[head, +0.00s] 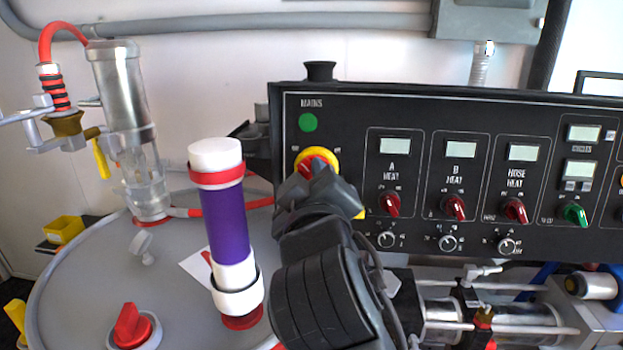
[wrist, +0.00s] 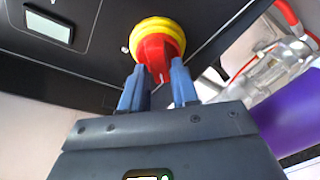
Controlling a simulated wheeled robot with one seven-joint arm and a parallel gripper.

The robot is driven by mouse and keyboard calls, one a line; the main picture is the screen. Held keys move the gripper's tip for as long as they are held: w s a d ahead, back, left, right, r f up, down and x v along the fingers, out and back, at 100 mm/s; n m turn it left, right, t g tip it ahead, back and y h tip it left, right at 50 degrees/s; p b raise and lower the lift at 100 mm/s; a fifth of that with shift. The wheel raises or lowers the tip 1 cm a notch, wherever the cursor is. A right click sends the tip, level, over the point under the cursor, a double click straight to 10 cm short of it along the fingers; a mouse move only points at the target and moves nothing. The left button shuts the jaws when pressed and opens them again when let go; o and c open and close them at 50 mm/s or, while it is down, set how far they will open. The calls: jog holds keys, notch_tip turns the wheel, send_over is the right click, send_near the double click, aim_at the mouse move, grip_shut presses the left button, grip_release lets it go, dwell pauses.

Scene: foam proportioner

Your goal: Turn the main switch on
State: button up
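The main switch (head: 316,158) is a red knob on a yellow round base under the "MAINS" label at the left of the black panel. In the wrist view the red knob (wrist: 158,52) and its yellow base show fully at the top middle. My gripper (wrist: 158,72) points at it, with one blue-grey finger on each side of the knob's lower part. I cannot tell whether the fingers touch the knob. In the head view my gripper (head: 315,172) covers the knob's lower part, and the fingertips are hard to make out.
A round green light (head: 308,122) sits above the switch. Red heat knobs (head: 390,205) and small displays lie to the right on the panel. A purple and white cylinder (head: 226,222) stands left of my arm on a grey drum lid (head: 90,290).

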grip_shut()
jog(key=shift+f+b, duration=0.1)
jog(key=shift+b, duration=0.2)
jog(key=m+b, duration=0.3)
jog(key=shift+f+h, duration=0.2)
jog(key=shift+h, duration=0.1)
jog(key=m+h+b, duration=0.2)
jog(key=m+b, duration=0.3)
jog(key=m, duration=0.1)
jog(key=m+h+b, duration=0.2)
jog(key=m+b, duration=0.3)
jog(key=m, duration=0.1)
jog(key=m+h+b, duration=0.1)
jog(key=m+b, duration=0.4)
jog(key=m, duration=0.1)
jog(key=shift+r+m+h+b, duration=0.2)
jog(key=shift+m+h+b, duration=0.1)
jog(key=shift+h, duration=0.1)
